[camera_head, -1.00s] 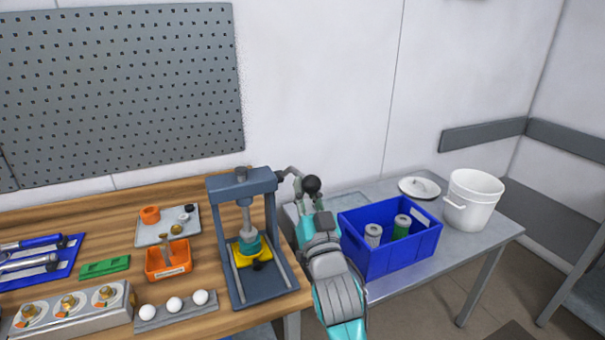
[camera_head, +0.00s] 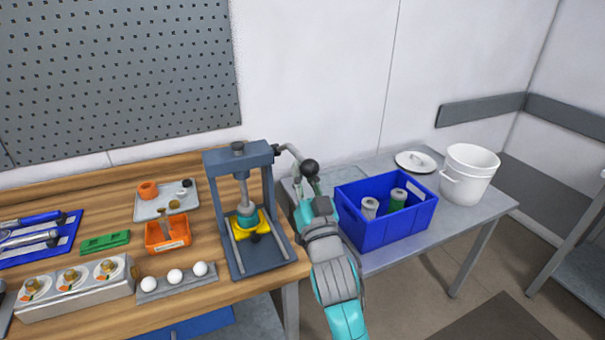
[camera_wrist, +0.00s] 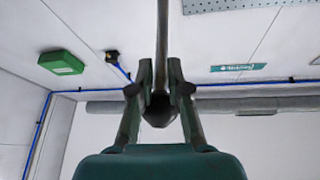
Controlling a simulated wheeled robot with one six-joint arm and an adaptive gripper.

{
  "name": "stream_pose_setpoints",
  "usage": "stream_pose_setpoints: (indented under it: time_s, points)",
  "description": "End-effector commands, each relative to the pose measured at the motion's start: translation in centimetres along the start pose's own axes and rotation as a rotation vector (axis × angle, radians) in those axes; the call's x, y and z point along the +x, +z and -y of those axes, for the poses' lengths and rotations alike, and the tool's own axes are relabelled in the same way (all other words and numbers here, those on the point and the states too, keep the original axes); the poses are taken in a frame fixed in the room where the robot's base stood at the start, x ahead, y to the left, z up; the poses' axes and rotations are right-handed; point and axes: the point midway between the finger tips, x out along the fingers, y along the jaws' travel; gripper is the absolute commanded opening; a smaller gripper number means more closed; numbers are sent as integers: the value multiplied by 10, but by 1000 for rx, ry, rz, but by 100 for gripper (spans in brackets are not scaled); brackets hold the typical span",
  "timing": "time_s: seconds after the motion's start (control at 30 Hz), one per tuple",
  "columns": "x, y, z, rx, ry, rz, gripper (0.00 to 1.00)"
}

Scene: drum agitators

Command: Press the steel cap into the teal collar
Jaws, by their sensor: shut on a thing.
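A grey-blue arbor press (camera_head: 266,195) stands at the right end of the wooden bench. The teal collar (camera_head: 246,220) sits on a yellow holder (camera_head: 265,226) in the press, below the steel ram (camera_head: 243,190). The ram's lower end is at or just above the collar; I cannot tell if they touch. The press lever (camera_head: 292,153) reaches out to the right and ends in a black knob (camera_head: 309,167). My gripper (camera_wrist: 160,98) is shut on the lever at its knob, with a finger on each side.
A blue crate (camera_head: 373,232) with two cylinders stands on the grey table right of my arm. A white pot (camera_head: 465,187) and lid stand beyond it. Left of the press are an orange bin (camera_head: 163,246), a small-parts tray (camera_head: 148,208) and white balls (camera_head: 175,276).

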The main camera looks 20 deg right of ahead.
Motion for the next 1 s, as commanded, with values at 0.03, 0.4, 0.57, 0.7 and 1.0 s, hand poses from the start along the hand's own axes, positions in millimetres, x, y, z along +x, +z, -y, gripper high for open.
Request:
stream_pose_setpoints:
  time_s: [0.03,0.4,0.57,0.7,1.0]
  points:
    - [0,1,-7,-7,12,4,0]
    - [0,2,-7,-8,13,6,0]
    - [0,2,-7,-8,13,7,0]
    - [0,2,-6,-7,12,6,46]
    - [0,1,-4,-3,7,3,57]
